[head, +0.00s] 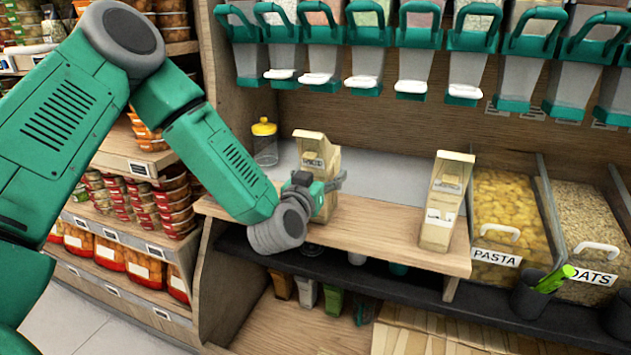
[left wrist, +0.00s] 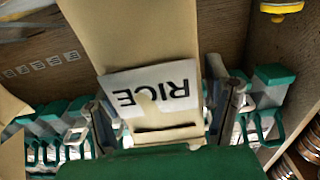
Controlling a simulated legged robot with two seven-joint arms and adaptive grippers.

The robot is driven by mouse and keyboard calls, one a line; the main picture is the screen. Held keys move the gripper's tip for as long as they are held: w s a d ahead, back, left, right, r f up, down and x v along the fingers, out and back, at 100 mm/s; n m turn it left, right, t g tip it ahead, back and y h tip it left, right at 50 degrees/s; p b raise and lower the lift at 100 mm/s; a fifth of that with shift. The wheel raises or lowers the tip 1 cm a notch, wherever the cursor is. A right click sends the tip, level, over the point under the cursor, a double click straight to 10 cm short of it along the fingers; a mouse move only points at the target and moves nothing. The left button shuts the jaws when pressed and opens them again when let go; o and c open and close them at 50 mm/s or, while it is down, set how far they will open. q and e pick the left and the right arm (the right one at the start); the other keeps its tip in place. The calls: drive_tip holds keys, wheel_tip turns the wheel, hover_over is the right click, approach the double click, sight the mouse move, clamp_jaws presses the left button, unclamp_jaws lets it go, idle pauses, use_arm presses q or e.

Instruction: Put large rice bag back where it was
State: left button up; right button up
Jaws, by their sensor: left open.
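A tan paper bag (head: 318,150) stands upright on the wooden shelf, left of its middle. My left gripper (head: 325,187) is in front of it, low on the bag and hiding part of it. In the left wrist view this bag (left wrist: 140,35) fills the middle, its RICE label upside down. The fingers of my left gripper (left wrist: 163,115) are open, one on each side of the bag; I cannot tell whether they touch it. A second tan bag (head: 447,200) stands upright near the shelf's right end; its label is too small to read. My right gripper is not in view.
The wooden shelf (head: 380,232) is clear between the two bags. A yellow-lidded jar (head: 265,142) stands behind, to the left. Dispensers with green handles (head: 415,60) hang above. PASTA (head: 510,210) and OATS (head: 585,210) bins and a dark cup (head: 528,297) are at right.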

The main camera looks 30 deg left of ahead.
use_arm(q)
drive_tip(key=p+v, duration=0.2)
drive_tip(key=v, duration=1)
drive_tip(key=s+d+f+m+g+h, duration=0.2)
drive_tip(key=s+d+f+g+h, duration=0.1)
drive_tip(key=f, duration=0.5)
drive_tip(key=s+d+f+m+g+h, duration=0.15)
drive_tip(key=s+d+f+g, duration=0.25)
drive_tip(key=f, duration=0.5)
drive_tip(key=s+f+g, duration=0.5)
drive_tip(key=s+f, duration=0.1)
drive_tip(key=s, duration=0.4)
drive_tip(key=s+f+g, duration=0.4)
drive_tip(key=s+f, duration=0.2)
drive_tip(key=s, duration=0.4)
drive_tip(key=shift+s+a+f+g, duration=0.3)
drive_tip(key=shift+a+g, duration=0.1)
drive_tip(key=shift+a, duration=0.05)
